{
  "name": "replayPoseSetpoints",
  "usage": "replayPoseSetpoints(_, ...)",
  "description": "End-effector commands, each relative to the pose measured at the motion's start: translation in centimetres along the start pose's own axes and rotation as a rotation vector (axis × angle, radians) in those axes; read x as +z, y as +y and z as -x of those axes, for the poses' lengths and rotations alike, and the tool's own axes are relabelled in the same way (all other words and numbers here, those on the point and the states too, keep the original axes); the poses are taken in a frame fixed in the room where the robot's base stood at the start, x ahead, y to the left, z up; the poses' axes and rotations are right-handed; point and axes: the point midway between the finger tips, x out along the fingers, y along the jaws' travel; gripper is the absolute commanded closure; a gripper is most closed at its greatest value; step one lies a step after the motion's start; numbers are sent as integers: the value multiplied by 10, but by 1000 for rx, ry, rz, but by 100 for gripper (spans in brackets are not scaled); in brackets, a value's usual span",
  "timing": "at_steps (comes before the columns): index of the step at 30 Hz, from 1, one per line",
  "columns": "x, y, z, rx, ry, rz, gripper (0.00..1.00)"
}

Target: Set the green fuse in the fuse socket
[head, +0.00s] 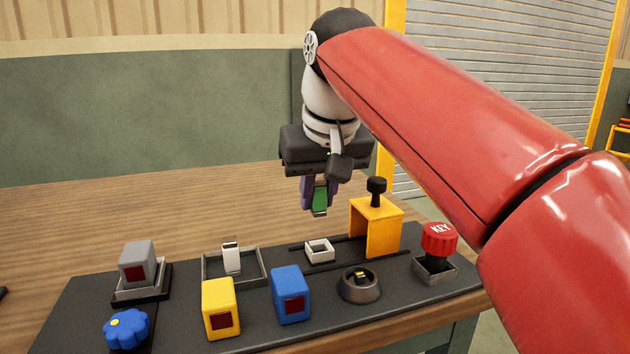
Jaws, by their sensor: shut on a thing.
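My gripper (320,208) is shut on the green fuse (320,201) and holds it upright in the air above the dark panel. The fuse is green with a pale lower end, and the fingers cover its sides. A small white-rimmed square opening (320,246), which looks like the fuse socket, sits on the panel below the fuse in the picture. It looks empty. The fuse is clear of it, with a visible gap. I cannot tell from this one view whether the fuse is directly over it.
An orange cover (384,234) with a black knob stands on rails just right of the socket. A red KEY knob (439,238), round dark holder (360,287), blue block (290,294), yellow block (221,308), white switch (232,257), grey block (137,262) and blue knob (127,328) share the panel.

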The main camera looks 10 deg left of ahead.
Motion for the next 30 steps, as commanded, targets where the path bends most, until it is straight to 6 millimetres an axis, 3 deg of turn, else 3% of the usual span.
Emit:
replayPoseSetpoints(6, 11, 0, -25, -1, -1, 1, 100)
replayPoseSetpoints(15, 20, 0, -48, 0, -1, 0, 100)
replayPoseSetpoints(30, 23, 0, -58, 0, -5, -1, 100)
